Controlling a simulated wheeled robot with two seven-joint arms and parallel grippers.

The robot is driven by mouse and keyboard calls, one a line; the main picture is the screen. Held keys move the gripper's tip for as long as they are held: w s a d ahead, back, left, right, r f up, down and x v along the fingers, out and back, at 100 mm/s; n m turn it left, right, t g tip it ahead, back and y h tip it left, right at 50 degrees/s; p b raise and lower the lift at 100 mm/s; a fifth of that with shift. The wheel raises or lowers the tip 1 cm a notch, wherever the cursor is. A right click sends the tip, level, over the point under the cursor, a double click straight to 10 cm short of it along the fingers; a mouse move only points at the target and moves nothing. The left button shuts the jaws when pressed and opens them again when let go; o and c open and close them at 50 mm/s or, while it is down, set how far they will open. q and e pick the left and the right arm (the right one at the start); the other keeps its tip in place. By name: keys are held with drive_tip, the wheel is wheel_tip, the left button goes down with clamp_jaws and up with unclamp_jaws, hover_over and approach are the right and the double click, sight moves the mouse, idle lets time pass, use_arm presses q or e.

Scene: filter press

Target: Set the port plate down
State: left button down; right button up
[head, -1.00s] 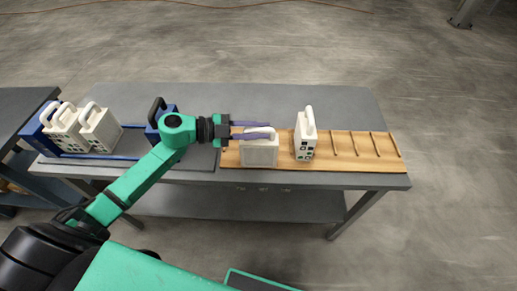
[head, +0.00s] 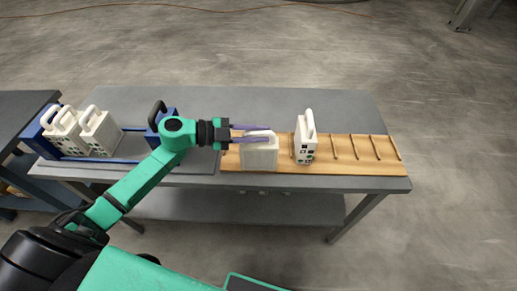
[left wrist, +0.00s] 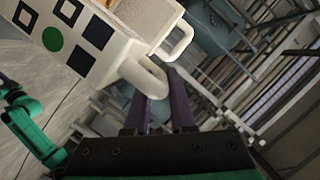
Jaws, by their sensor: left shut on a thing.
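The port plate (head: 260,156) is a white slab with a loop handle on top. My left gripper (head: 250,134) is shut on its handle, with purple fingers reaching in from the left. The plate hangs at the left end of the wooden slotted rack (head: 345,180); I cannot tell whether its bottom touches the rack. In the left wrist view, the plate's face (left wrist: 75,35) with dark squares and a green dot shows at upper left, its handle at the fingers (left wrist: 160,90). My right gripper is not in view.
Another white plate (head: 305,150) stands upright in the rack just to the right. Right of it the rack's slots are empty. Several white plates (head: 98,130) stand by a blue frame at the left. A blue block (head: 154,127) with a black handle sits behind my arm.

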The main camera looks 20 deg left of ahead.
use_arm(q)
wheel_tip(320, 180, up, 20)
idle(0.3)
